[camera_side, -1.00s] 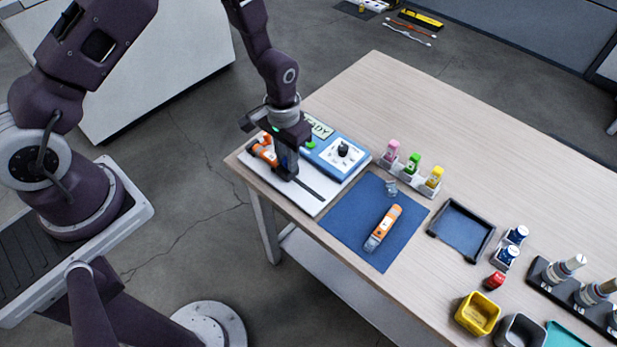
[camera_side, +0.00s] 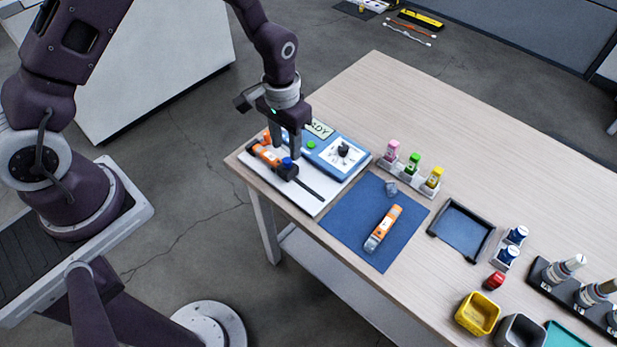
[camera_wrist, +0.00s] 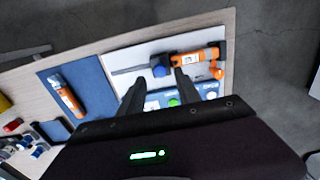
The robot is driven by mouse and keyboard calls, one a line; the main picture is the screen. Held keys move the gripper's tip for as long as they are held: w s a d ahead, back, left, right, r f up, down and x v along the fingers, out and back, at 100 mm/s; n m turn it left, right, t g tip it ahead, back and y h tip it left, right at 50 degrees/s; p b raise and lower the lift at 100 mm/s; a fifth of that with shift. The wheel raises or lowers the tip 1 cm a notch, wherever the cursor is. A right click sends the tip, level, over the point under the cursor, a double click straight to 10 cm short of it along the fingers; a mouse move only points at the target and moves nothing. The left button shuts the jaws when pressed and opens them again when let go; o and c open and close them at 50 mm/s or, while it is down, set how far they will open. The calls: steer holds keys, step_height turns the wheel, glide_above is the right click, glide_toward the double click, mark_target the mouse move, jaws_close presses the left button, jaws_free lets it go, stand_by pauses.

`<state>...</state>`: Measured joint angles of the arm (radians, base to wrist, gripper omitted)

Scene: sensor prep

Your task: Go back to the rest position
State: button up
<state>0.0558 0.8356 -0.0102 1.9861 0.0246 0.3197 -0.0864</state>
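My gripper (camera_side: 286,143) is above the white and blue station at the near left of the table. In the wrist view my gripper (camera_wrist: 157,82) has its two fingers well apart with nothing between them. An orange sensor (camera_side: 265,154) lies on the station's white plate (camera_side: 309,205), beside a black slider block (camera_side: 285,172) with a blue knob (camera_side: 287,162). In the wrist view the orange sensor (camera_wrist: 199,58) and blue knob (camera_wrist: 160,70) show beyond the fingertips. The station's blue panel (camera_side: 335,168) has a dial, a green button (camera_side: 311,144) and a partly hidden display ending in "DY".
A second orange sensor (camera_side: 383,229) lies on a blue mat (camera_side: 345,225). Pink, green and yellow bottles (camera_side: 413,163) stand in a rack behind it. A black tray (camera_side: 461,230), a yellow bin (camera_side: 477,313) and more containers are at the right. The table's back is clear.

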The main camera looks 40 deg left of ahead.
steer(key=shift+r, duration=1.1)
steer(key=s+a+r+t, duration=0.15)
steer(key=s+r, duration=0.45)
steer(key=r, duration=0.6)
steer(key=s+r+t, duration=0.2)
steer(key=s+r, duration=0.4)
steer(key=r, duration=0.7)
steer(key=s+r+t, duration=0.2)
steer(key=s, duration=0.8)
steer(key=shift+a, duration=0.4)
